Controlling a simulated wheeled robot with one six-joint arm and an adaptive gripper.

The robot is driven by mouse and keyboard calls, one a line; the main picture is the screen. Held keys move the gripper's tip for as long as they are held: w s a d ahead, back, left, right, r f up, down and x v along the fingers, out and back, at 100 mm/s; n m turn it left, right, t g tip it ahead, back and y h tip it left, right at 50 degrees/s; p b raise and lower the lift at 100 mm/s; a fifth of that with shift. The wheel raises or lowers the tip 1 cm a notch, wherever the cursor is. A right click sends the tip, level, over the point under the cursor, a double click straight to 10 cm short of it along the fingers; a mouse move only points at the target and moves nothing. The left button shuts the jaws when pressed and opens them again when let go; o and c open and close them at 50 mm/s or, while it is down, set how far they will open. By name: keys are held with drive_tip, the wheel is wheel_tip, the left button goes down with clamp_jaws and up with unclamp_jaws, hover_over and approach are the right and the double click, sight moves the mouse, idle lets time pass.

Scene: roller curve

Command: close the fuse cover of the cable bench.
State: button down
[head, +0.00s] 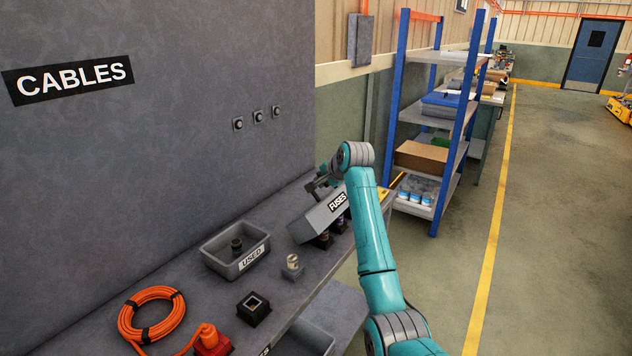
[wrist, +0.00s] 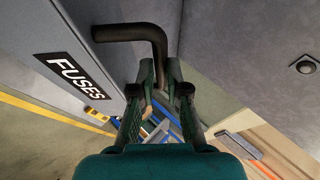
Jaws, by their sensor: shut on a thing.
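The fuse cover (head: 325,213) is a grey lid labelled FUSES on the cable bench (head: 285,270). It is tilted, partly raised over dark fuse holders (head: 322,241) that show under its lower edge. In the wrist view the cover (wrist: 50,35) fills the upper left, and its dark bent handle (wrist: 128,32) runs out to the right and turns down between my fingers. My gripper (wrist: 161,80) is shut on this handle. In the head view my gripper (head: 321,187) is at the cover's far side, partly hidden by the cover and my arm.
A grey USED bin (head: 223,268) with a dark part in it, a small holder with a pale fuse (head: 292,266), a black square socket (head: 254,308) and an orange cable coil (head: 152,314) lie on the bench. A blue shelf (head: 437,115) stands beyond.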

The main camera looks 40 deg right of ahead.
drive_tip(key=s+d+f+t, duration=0.1)
drive_tip(key=s+t, duration=0.1)
drive_tip(key=s, duration=0.1)
drive_tip(key=s+d+f+m+t, duration=0.1)
drive_tip(key=s+f+t, duration=0.1)
drive_tip(key=s, duration=0.2)
drive_tip(key=s+d+f+m+t+y, duration=0.1)
drive_tip(key=s+f+t, duration=0.1)
drive_tip(key=s+t, duration=0.1)
drive_tip(key=shift+s+d, duration=0.35)
drive_tip(key=shift+d, duration=0.05)
drive_tip(key=shift+f, duration=0.25)
drive_tip(key=c, duration=1.2)
unclamp_jaws()
drive_tip(key=shift+r, duration=0.15)
drive_tip(key=shift+s, duration=0.1)
drive_tip(key=s, duration=0.4)
drive_tip(key=s+r, duration=0.1)
drive_tip(key=s, duration=0.6)
drive_tip(key=shift+s+a+r, duration=0.15)
drive_tip(key=shift+s+a, duration=0.1)
drive_tip(key=shift+s, duration=0.15)
